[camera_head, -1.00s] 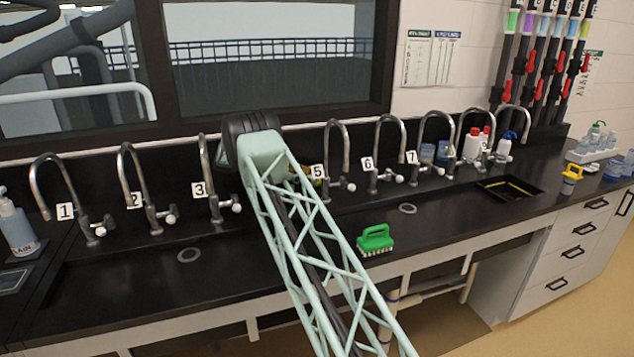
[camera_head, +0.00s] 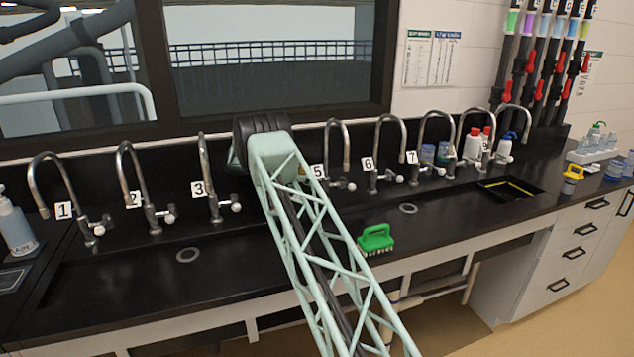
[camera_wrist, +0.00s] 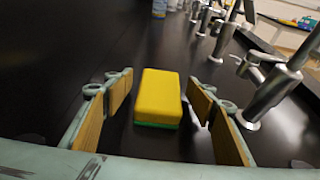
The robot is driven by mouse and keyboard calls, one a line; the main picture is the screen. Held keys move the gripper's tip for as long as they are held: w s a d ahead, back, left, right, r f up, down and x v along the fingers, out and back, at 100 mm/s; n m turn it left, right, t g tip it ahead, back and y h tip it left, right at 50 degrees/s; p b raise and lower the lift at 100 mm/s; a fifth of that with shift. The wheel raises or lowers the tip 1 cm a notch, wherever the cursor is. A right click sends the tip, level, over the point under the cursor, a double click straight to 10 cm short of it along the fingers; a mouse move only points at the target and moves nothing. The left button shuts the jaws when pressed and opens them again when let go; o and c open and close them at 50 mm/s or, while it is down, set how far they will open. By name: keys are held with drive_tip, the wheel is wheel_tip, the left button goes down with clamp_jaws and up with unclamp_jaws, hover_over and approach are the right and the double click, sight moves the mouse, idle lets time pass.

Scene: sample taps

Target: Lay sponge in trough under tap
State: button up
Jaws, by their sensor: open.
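The yellow sponge (camera_wrist: 158,95) with a green underside lies on a black surface in the wrist view. My gripper (camera_wrist: 160,90) is open around it, one finger on each side, with gaps between the sponge and both fingers. Metal taps (camera_wrist: 275,90) stand to the right of the gripper. In the head view a row of numbered curved taps (camera_head: 205,180) stands along the back of the black trough (camera_head: 110,280). My arm hides the gripper there and part of the row between labels 3 and 5.
A green brush (camera_head: 376,238) sits on the counter's front edge. White bottles (camera_head: 472,146) stand behind the taps at the right. A yellow-topped container (camera_head: 571,180) is near the right end. Round drains (camera_head: 188,255) show in the black surface.

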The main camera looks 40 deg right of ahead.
drive_tip(key=c, duration=0.8)
drive_tip(key=shift+r, duration=0.15)
drive_tip(key=shift+r+p, duration=1.35)
drive_tip(key=shift+r, duration=3.5)
